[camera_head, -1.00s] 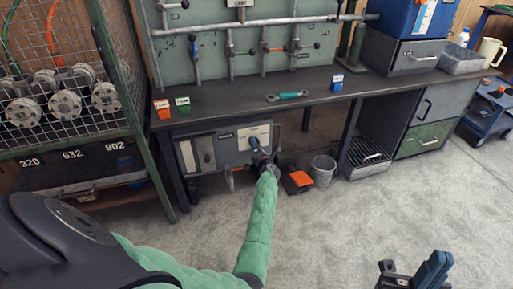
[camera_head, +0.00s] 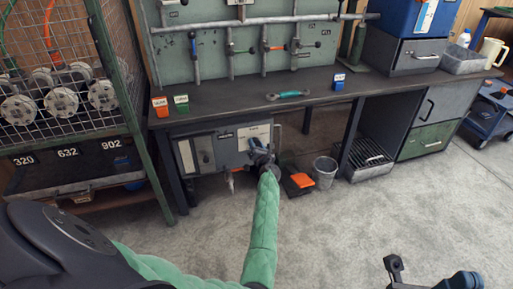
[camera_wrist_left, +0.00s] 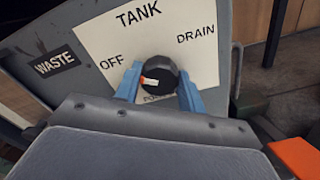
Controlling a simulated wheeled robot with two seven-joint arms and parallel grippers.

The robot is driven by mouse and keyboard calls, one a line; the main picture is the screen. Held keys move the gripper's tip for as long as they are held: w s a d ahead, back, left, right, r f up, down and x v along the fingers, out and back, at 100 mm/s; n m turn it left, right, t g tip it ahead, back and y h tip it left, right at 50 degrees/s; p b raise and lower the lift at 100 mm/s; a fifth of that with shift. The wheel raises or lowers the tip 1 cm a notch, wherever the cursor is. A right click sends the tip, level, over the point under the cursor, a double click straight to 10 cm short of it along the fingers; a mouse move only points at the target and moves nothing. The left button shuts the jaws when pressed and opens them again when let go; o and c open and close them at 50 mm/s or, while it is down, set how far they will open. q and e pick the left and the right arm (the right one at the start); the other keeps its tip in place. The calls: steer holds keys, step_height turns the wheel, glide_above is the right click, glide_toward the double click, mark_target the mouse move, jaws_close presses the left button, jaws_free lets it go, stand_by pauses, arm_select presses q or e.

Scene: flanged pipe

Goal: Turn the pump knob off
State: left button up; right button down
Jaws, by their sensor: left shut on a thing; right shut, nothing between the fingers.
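The pump knob (camera_wrist_left: 158,75) is a round black knob on a white label plate (camera_wrist_left: 180,32) marked TANK at the top, OFF at left and DRAIN at right; lettering below the knob is mostly hidden. The knob's white mark with an orange end lies left of its centre, toward the OFF side. My left gripper (camera_wrist_left: 158,88) is shut on the knob, a blue finger on each side. In the head view my left gripper (camera_head: 262,158) is at the grey panel (camera_head: 225,148) under the bench; the knob is hidden there. My right gripper (camera_head: 428,272) is shut and empty at the lower right, partly cut off.
The panel sits below the workbench top (camera_head: 235,112). An orange-and-black pedal-like thing (camera_head: 299,182) and a grey bin (camera_head: 325,171) stand on the floor right of it. A wire cage rack (camera_head: 70,100) is at left. The floor in front is clear.

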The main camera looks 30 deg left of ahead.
arm_select(q)
steer(key=shift+f, duration=0.15)
stand_by(0.4)
steer(key=o, duration=1)
